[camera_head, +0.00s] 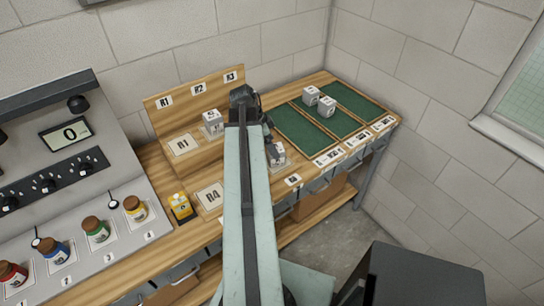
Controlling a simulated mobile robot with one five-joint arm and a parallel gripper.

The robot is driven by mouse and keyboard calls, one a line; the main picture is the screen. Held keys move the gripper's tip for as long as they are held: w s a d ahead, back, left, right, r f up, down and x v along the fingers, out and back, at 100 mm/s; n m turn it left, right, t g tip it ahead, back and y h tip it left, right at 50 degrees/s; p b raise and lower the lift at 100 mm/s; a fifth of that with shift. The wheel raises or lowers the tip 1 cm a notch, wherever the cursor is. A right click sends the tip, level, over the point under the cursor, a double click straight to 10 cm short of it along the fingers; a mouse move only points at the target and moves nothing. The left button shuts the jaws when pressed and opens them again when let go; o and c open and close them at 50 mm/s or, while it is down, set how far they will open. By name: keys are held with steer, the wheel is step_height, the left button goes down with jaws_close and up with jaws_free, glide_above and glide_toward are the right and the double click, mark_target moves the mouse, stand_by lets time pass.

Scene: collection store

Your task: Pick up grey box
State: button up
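Several small grey boxes with pale, marked faces stand on the wooden bench. One grey box (277,155) is right beside my arm, near the bench's front edge. Two more, a grey box (310,96) and another grey box (327,107), stand on the green mats at the right. A further pale grey box (212,122) stands on the raised wooden step at the left of my arm. My gripper (269,137) is partly hidden behind my arm, just above and beside the nearest box. The view does not show whether its fingers touch the box or how far apart they are.
Green mats (299,131) with label cards cover the bench's right side. A yellow container (180,207) stands left of the R4 card (210,196). A grey console (70,180) with small jars fills the left. A wall closes off the back.

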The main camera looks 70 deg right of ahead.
steer(key=shift+w+b+x, duration=0.2)
steer(key=shift+b+x, duration=0.65)
steer(key=shift+x, duration=0.35)
steer(key=b+x, duration=0.4)
steer(key=x, duration=0.1)
steer(key=shift+s+d+f+b, duration=0.1)
steer(key=shift+s+d+b, duration=0.05)
steer(key=shift+b, duration=0.2)
jaws_close()
